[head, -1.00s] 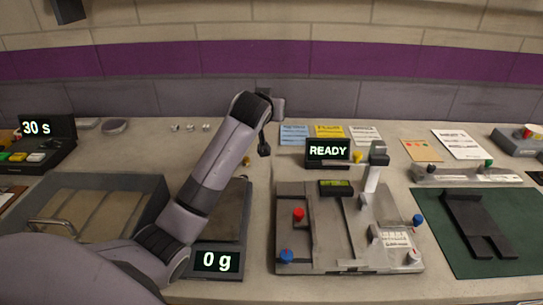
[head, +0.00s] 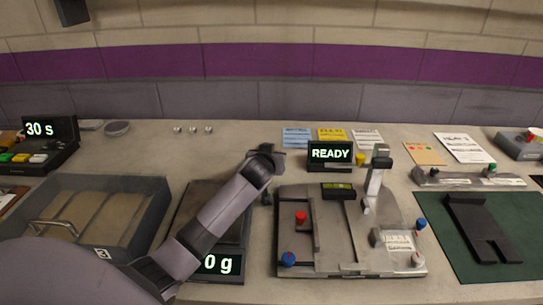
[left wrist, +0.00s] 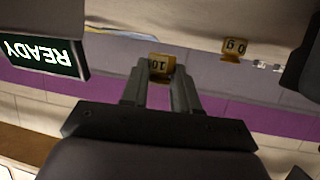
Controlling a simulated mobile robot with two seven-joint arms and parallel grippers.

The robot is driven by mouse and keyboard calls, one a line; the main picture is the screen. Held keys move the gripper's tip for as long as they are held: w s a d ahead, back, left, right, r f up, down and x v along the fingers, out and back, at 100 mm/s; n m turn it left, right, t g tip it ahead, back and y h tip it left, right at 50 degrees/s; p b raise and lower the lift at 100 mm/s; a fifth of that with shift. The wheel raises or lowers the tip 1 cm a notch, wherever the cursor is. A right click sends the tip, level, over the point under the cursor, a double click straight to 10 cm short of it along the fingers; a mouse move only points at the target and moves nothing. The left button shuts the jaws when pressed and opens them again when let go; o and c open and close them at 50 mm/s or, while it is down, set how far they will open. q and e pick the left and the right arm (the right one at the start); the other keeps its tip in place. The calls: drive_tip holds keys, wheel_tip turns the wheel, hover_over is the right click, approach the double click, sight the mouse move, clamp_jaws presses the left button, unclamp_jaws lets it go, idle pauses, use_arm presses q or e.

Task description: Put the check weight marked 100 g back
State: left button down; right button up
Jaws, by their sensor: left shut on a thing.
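A yellow check weight (left wrist: 161,65) is between the fingertips of my left gripper (left wrist: 160,84) in the left wrist view. "10" shows on its face, and I cannot read the rest. In the head view my left gripper (head: 267,197) is low between the scale and the slotted track plate, and its weight is hard to make out. A second yellow weight (left wrist: 234,49) shows "0 g" in the left wrist view, apart from the gripper. The scale (head: 218,264) reads 0 g, partly behind my arm. My right gripper is not in view.
The slotted track plate (head: 293,215) with red and blue knobs stands right of the gripper. The READY display (head: 330,153) is behind it, with a yellow piece (head: 360,159) beside it. A clear-lidded box (head: 155,215) is at left. Three small silver pieces (head: 193,129) lie at the back.

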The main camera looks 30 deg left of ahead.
use_arm(q)
drive_tip(key=shift+s+f+b, duration=0.15)
drive_tip(key=shift+f+b, duration=0.25)
drive_tip(key=shift+f, duration=0.2)
drive_tip(key=c, duration=0.8)
unclamp_jaws()
drive_tip(key=shift+d+f, duration=0.15)
drive_tip(key=shift+f, duration=0.05)
drive_tip(key=shift+c, duration=0.2)
drive_tip(key=shift+r+p, duration=0.5)
drive_tip(key=shift+r, duration=0.15)
drive_tip(key=shift+s+d, duration=0.1)
drive_tip(key=shift+s, duration=0.1)
drive_tip(key=v, duration=1.1)
drive_tip(key=shift+r, duration=0.35)
